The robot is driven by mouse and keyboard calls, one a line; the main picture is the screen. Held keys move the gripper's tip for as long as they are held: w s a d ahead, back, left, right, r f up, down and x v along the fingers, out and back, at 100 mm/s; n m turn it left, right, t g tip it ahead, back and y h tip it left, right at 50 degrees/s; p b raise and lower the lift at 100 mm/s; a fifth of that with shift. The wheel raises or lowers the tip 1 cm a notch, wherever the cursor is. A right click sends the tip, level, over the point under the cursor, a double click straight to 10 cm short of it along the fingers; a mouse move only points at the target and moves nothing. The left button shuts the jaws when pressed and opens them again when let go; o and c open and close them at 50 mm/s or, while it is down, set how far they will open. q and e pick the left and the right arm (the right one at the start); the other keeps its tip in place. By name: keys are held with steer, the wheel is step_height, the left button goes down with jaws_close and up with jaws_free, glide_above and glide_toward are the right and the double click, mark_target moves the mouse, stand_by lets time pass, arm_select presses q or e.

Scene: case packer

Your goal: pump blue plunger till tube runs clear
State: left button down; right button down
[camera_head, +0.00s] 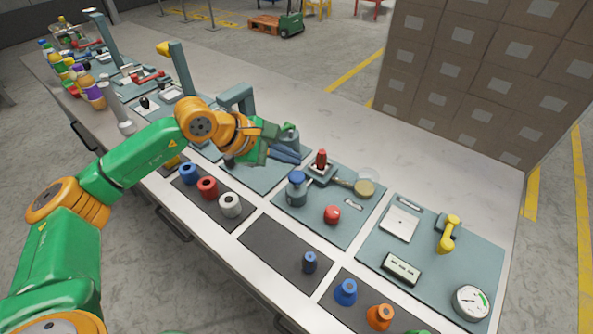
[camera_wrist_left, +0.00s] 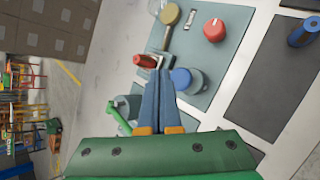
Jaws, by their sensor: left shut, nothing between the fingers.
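The blue plunger (camera_head: 296,177) is a round blue cap on top of a grey-blue pump body (camera_head: 297,193), which stands upright on a teal mat. My left gripper (camera_head: 297,156) is shut and empty, just behind the plunger. In the left wrist view the blue cap (camera_wrist_left: 181,78) lies right beside the closed blue fingertips (camera_wrist_left: 158,73); I cannot tell whether they touch. The fingers hide part of the pump there. I cannot make out a tube or any fluid in it. My right gripper is not in view.
A red-topped fitting (camera_head: 321,159), a brass round piece (camera_head: 364,188) and a red knob (camera_head: 332,214) share the pump's mat. A yellow lever (camera_head: 449,234) and a gauge (camera_head: 471,302) are at right. The back strip is bare.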

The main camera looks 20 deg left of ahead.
mark_target(291, 176)
arm_select(q)
step_height(291, 176, up, 4)
steer(key=shift+f+p, duration=0.15)
steer(key=shift+p, duration=0.8)
steer(key=shift+f, duration=0.1)
